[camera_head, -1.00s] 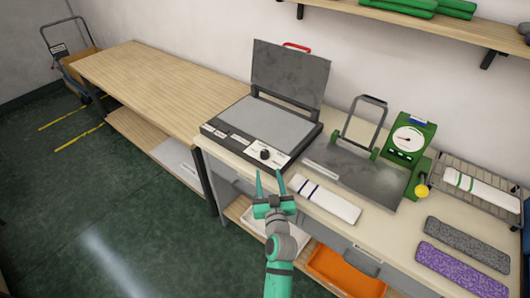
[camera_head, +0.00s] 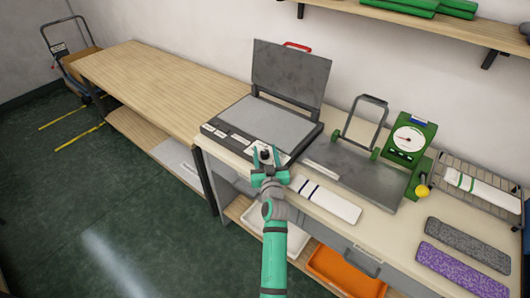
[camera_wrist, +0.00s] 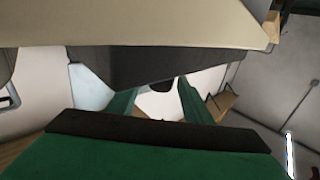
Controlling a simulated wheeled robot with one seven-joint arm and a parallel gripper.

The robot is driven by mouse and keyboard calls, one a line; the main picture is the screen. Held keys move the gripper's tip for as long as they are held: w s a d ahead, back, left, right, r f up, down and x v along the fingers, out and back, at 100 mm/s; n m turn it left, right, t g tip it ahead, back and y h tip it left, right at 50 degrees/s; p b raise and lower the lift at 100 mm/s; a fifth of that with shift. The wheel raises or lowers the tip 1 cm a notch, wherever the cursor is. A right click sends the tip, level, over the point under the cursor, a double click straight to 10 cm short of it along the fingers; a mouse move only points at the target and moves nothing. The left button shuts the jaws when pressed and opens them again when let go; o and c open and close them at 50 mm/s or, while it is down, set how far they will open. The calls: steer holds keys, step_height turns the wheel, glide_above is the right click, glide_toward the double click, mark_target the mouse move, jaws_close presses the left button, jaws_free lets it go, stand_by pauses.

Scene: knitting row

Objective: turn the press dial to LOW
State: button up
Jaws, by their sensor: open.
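The press (camera_head: 258,125) stands on the workbench with its grey lid (camera_head: 290,75) raised. Its control panel runs along the front edge. The dark round dial (camera_head: 265,153) is on the right part of that panel; its pointer and labels are too small to read. My gripper (camera_head: 267,158) is open at the panel's front, with one finger on each side of the dial in this view. In the wrist view, the dark front of the press (camera_wrist: 150,65) shows beyond my two green fingers, and the dark knob (camera_wrist: 162,86) appears between them. I cannot tell whether they touch it.
A folded white cloth with dark stripes (camera_head: 327,200) lies right of my gripper. A grey plate with an upright handle (camera_head: 365,125) and a green dial gauge (camera_head: 408,140) stand farther right. An orange tray (camera_head: 345,275) sits below. The wooden table (camera_head: 150,80) at left is clear.

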steer(key=shift+w, duration=0.1)
steer(key=c, duration=1.1)
steer(key=shift+o, duration=0.2)
steer(key=shift+a+m+h, duration=0.2)
steer(key=shift+m+h, duration=0.6)
steer(key=shift+h, duration=0.5)
steer(key=shift+d+m+g+h, duration=0.1)
steer(key=shift+m+g+h, duration=0.1)
steer(key=shift+m+h, duration=0.95)
steer(key=shift+m+g+h, duration=0.2)
steer(key=shift+m+h, duration=0.45)
steer(key=shift+h, duration=0.9)
steer(key=shift+m+h, duration=0.4)
steer(key=shift+h, duration=0.2)
steer(key=shift+m+g+h, duration=2.1)
steer(key=shift+m+h, duration=0.1)
steer(key=shift+h, duration=0.7)
steer(key=shift+m+g+h, duration=0.6)
steer(key=shift+g, duration=0.1)
steer(key=shift+f+g, duration=0.1)
steer(key=shift+g, duration=0.2)
